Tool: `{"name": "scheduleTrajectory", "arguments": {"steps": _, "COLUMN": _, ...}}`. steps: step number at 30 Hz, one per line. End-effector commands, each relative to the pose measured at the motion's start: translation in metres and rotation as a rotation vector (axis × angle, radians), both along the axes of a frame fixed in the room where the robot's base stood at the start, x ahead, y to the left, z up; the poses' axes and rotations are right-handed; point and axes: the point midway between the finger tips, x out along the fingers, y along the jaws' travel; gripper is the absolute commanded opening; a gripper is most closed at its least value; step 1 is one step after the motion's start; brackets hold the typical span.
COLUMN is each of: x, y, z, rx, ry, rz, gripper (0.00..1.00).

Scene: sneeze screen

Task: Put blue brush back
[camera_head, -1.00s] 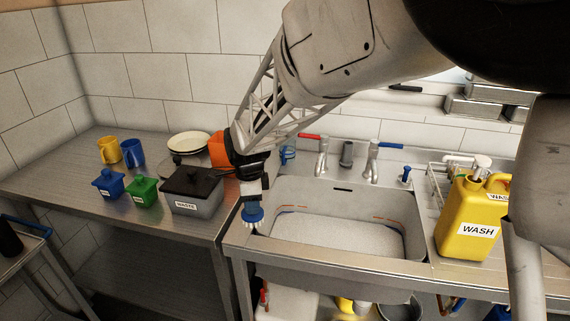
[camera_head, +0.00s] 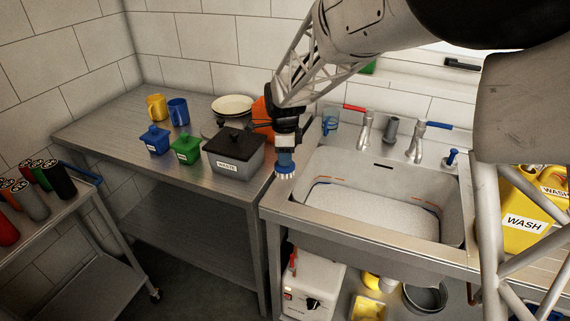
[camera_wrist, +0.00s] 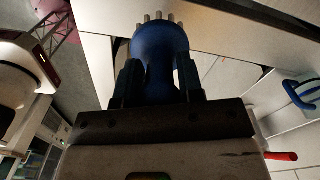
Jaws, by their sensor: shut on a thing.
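The blue brush (camera_head: 286,168) hangs upright below my gripper (camera_head: 286,148), bristles down, near the left front corner of the sink. In the wrist view the blue brush (camera_wrist: 160,60) sits between both fingers of my gripper (camera_wrist: 160,85), which are shut on it, and its pale bristle tips show at the top.
The sink (camera_head: 385,215) lies right of my gripper, with taps (camera_head: 365,130) behind it. Yellow WASH jugs (camera_head: 525,215) stand at the right. A yellow mug (camera_head: 156,107) and stacked plates (camera_head: 233,106) are at the back left. A trolley with several cylinders (camera_head: 40,200) stands at the left.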

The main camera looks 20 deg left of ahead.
Motion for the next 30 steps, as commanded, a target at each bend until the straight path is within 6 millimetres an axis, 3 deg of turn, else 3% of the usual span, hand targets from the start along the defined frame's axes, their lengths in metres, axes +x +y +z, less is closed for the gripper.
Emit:
{"name": "scheduleTrajectory", "arguments": {"steps": 12, "x": 0.0, "y": 0.0, "z": -0.032, "rx": 0.0, "ry": 0.001, "rz": 0.0, "gripper": 0.11}}
{"name": "scheduleTrajectory", "arguments": {"steps": 27, "x": 0.0, "y": 0.0, "z": -0.038, "rx": 0.0, "ry": 0.0, "rz": 0.0, "gripper": 0.11}}
{"name": "scheduleTrajectory", "arguments": {"steps": 28, "x": 0.0, "y": 0.0, "z": -0.038, "rx": 0.0, "ry": 0.0, "rz": 0.0, "gripper": 0.38}}
{"name": "scheduleTrajectory", "arguments": {"steps": 30, "x": 0.0, "y": 0.0, "z": -0.038, "rx": 0.0, "ry": 0.0, "rz": 0.0, "gripper": 0.49}}
